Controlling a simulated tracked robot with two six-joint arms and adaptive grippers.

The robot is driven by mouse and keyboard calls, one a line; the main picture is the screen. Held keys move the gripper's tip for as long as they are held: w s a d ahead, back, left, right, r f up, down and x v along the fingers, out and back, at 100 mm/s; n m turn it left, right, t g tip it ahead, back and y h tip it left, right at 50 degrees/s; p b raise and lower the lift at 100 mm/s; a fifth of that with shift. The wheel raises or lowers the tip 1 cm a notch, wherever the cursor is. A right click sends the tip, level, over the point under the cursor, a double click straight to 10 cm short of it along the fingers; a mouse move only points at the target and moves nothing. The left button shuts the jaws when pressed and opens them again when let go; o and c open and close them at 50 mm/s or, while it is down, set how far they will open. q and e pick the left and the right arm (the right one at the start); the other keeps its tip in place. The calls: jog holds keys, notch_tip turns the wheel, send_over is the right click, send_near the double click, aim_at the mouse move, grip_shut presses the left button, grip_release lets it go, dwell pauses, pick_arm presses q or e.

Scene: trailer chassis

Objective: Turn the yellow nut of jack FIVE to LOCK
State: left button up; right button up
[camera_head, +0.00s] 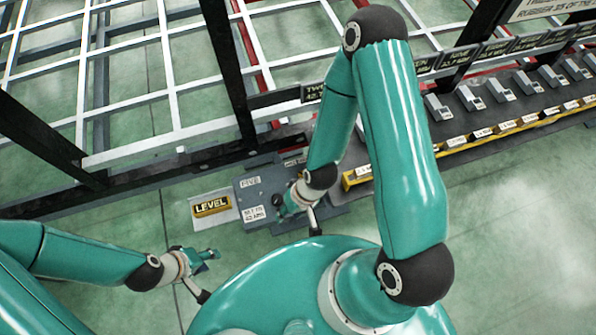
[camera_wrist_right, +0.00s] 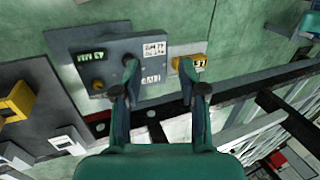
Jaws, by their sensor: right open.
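The grey box of jack FIVE (camera_head: 248,199) sits below the dark frame rail in the head view, with white labels. It also shows in the wrist view (camera_wrist_right: 112,60), with a green display and a small orange round part (camera_wrist_right: 97,85). I cannot tell a yellow nut on it for certain. A yellow LEVEL plate (camera_head: 211,206) lies beside its left side and shows in the wrist view (camera_wrist_right: 194,66). My right gripper (camera_wrist_right: 160,74) is open and empty, over the box in the head view (camera_head: 296,210). My left gripper (camera_head: 205,273) looks open and empty, below the plate.
A dark rail carries a row of grey clamps (camera_head: 470,98) and yellow labels toward the right. A yellow block (camera_wrist_right: 17,101) and a pale switch (camera_wrist_right: 67,140) stand at the left of the wrist view. White grating fills the back. Green floor (camera_head: 530,230) is clear at the right.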

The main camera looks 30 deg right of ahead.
jog(key=o, duration=0.3)
jog(key=shift+w+f, duration=0.25)
jog(key=shift+w, duration=0.1)
jog(key=shift+o, duration=0.2)
jog(key=w+d+f+m+t+h+b, duration=0.1)
jog(key=w+d+f+m+h+b, duration=0.2)
jog(key=w+d+f+m+b, duration=0.4)
jog(key=w+d+f+m+h+b, duration=0.3)
jog(key=w+d+h+b, duration=0.15)
jog(key=w, duration=0.45)
jog(key=w+d+f+m+t+h+b, duration=0.1)
jog(key=w+d+f+m+h+b, duration=0.2)
jog(key=w+d+f+m+b, duration=0.35)
jog(key=a+f+m+g+y+b, duration=0.2)
jog(key=a+m+g+y+b, duration=0.1)
jog(key=a+m+g+b, duration=0.3)
jog(key=shift+n+t+h, duration=0.25)
jog(key=shift+n+t, duration=0.2)
jog(key=shift+t, duration=0.15)
jog(key=b+x, duration=0.1)
jog(key=x, duration=0.4)
jog(key=b+x, duration=0.2)
jog(key=x, duration=0.3)
jog(key=b+x, duration=0.2)
jog(key=x, duration=0.3)
jog(key=shift+w+a+f, duration=0.35)
